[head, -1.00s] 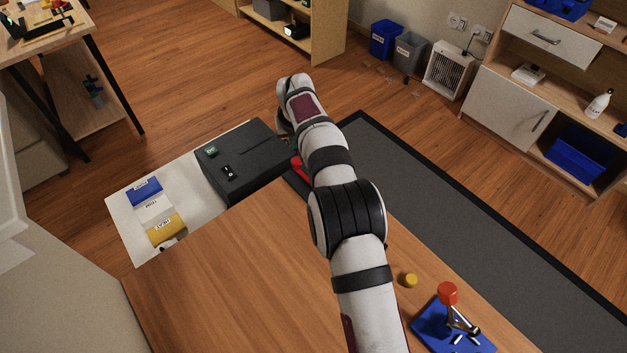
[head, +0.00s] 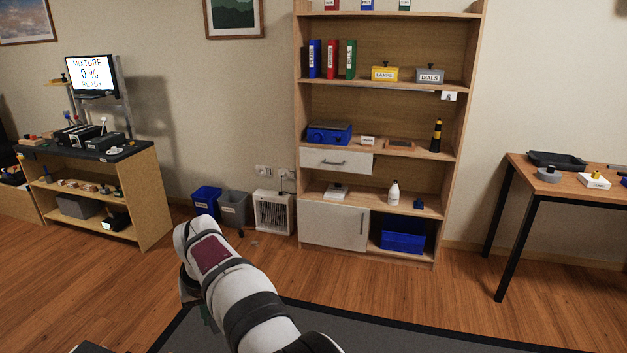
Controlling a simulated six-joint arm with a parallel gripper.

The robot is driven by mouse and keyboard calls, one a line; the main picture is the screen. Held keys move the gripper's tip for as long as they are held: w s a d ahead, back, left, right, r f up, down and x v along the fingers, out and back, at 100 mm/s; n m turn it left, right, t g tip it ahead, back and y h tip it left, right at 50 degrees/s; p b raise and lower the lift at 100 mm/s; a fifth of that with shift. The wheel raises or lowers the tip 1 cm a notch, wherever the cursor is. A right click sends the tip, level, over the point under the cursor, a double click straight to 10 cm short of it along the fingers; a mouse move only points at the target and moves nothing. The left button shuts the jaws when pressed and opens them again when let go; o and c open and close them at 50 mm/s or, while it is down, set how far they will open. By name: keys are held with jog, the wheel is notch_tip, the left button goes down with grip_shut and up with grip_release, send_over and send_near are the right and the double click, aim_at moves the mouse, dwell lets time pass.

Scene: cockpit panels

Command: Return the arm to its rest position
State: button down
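My arm (head: 245,290) shows in the lower middle of the head view, white with black bands and a dark red patch. It reaches up from the bottom edge above the floor and a dark mat. My gripper is not clearly visible; the arm's far end hides it, so I cannot see whether it is open or holds anything.
A tall shelf unit (head: 303,120) stands against the wall with binders, boxes and a drawer. A low wooden cabinet (head: 152,200) with a screen (head: 90,75) is on the left. A table (head: 565,185) is on the right. Bins (head: 234,208) and a heater (head: 273,213) stand between. Wooden floor is open in front.

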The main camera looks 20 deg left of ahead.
jog(key=s+d+r+m, duration=0.2)
jog(key=d, duration=0.7)
jog(key=s+d+r+m+g+h, duration=0.1)
jog(key=s+d+r+m, duration=0.15)
jog(key=d, duration=0.65)
jog(key=s+d+r+m, duration=0.2)
jog(key=d+m, duration=0.1)
jog(key=d, duration=0.6)
jog(key=s+d+f+m, duration=0.2)
jog(key=s+d, duration=0.3)
jog(key=s, duration=0.4)
jog(key=s+d+f+m+g, duration=0.1)
jog(key=s+d+f+m, duration=0.2)
jog(key=s+d, duration=0.3)
jog(key=s+m, duration=0.1)
jog(key=s, duration=0.2)
jog(key=shift+d, duration=0.25)
jog(key=shift+w, duration=0.1)
